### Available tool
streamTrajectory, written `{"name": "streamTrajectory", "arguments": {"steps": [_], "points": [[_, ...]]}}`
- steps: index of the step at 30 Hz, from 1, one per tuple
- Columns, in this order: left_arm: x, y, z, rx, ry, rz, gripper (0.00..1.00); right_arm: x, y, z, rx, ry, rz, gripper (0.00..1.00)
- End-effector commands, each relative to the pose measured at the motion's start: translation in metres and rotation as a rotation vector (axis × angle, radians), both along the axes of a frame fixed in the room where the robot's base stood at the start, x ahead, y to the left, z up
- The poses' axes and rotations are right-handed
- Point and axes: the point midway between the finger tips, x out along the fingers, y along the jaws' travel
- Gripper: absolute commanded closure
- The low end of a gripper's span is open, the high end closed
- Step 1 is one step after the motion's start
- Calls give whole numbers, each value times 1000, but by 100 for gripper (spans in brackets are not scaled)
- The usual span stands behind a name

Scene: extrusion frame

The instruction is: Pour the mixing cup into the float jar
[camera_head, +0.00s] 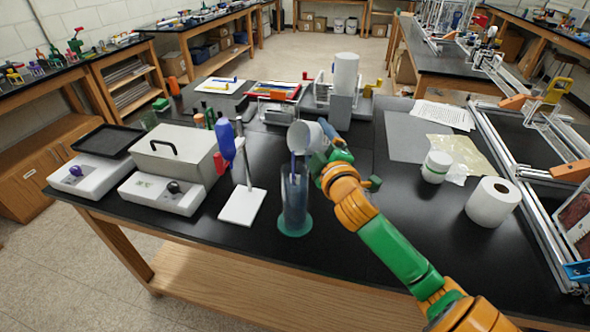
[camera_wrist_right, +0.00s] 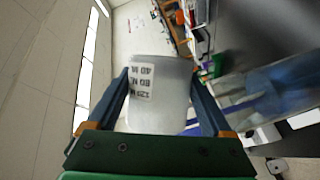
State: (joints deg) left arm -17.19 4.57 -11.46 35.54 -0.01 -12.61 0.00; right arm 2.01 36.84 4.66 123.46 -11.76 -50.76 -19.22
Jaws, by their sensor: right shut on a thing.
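The mixing cup (camera_head: 304,137), pale and translucent with a printed label, is tilted over to the left above the float jar (camera_head: 294,205). My right gripper (camera_head: 325,146) is shut on the cup; in the right wrist view the cup (camera_wrist_right: 165,95) sits between both fingers. A thin purple stream (camera_head: 292,166) runs from the cup's lip down to the jar's mouth. The jar is a tall clear cylinder, upright on a round teal base, with bluish contents; their level is hard to tell. In the right wrist view the jar (camera_wrist_right: 275,85) lies at the right. My left gripper is not in view.
A grey lidded box (camera_head: 178,152) stands farther left. A white lidded tub (camera_head: 436,166) and paper roll (camera_head: 493,201) are at right. The table front right of the jar is bare.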

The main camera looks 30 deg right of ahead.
Motion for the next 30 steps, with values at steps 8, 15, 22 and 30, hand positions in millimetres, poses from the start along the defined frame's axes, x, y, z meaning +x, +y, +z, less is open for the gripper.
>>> {"name": "streamTrajectory", "arguments": {"steps": [8, 15, 22, 30], "points": [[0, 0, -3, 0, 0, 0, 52, 0, 0, 1, -22, -2, 0, 68], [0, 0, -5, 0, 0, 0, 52, 0, 0, 2, -40, -3, 0, 68], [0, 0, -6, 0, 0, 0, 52, 0, 1, 3, -56, -3, 0, 68], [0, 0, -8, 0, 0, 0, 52, 0, 1, 4, -77, -4, 0, 68]]}}
